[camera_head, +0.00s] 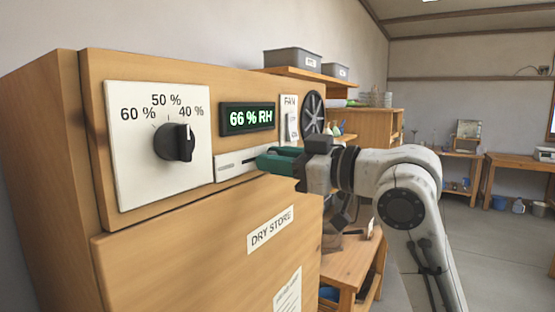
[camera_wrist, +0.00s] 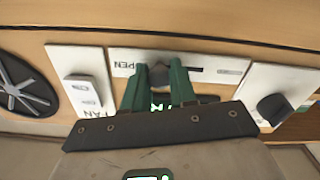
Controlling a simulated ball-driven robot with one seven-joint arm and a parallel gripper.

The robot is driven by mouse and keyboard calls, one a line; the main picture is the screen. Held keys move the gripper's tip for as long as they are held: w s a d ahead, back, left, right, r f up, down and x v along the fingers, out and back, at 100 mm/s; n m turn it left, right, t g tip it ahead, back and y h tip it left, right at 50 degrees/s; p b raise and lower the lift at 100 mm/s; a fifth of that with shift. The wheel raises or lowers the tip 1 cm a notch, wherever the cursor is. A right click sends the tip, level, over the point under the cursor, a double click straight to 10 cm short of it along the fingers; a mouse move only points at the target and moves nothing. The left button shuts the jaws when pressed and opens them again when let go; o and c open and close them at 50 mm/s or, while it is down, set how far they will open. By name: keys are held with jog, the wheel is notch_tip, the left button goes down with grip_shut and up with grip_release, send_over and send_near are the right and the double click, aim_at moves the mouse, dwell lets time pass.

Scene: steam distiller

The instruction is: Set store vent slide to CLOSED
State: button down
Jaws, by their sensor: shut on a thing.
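The store vent slide is a white plate (camera_head: 236,167) with a dark slot on the wooden cabinet front, below the humidity display. In the wrist view, the slide plate (camera_wrist: 228,72) shows the word OPEN at its left, and the slot runs to the right. My gripper (camera_wrist: 158,80), with green fingers, is shut on the dark slide knob (camera_wrist: 158,74), beside the OPEN label. The rest of the slot is empty to the knob's right there. In the head view, my gripper (camera_head: 263,158) covers the plate's right part and hides the knob. No CLOSED label is readable.
A humidity dial (camera_head: 175,142) sits left of the slide. A display (camera_head: 247,118) reading 66 % RH is above it. A fan switch (camera_head: 291,121) and round fan grille (camera_head: 312,113) are to the right. Below is a DRY STORE label (camera_head: 270,230).

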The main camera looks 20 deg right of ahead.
jog(key=s+a, duration=0.1)
jog(key=a, duration=0.1)
jog(key=s+a, duration=0.2)
jog(key=shift+a, duration=0.15)
jog(key=shift+s, duration=0.1)
jog(key=c, duration=0.9)
grip_release()
jog(key=shift+a, duration=0.1)
jog(key=b, duration=0.2)
send_near(241, 163)
jog(key=v, duration=0.4)
jog(key=shift+s, duration=0.1)
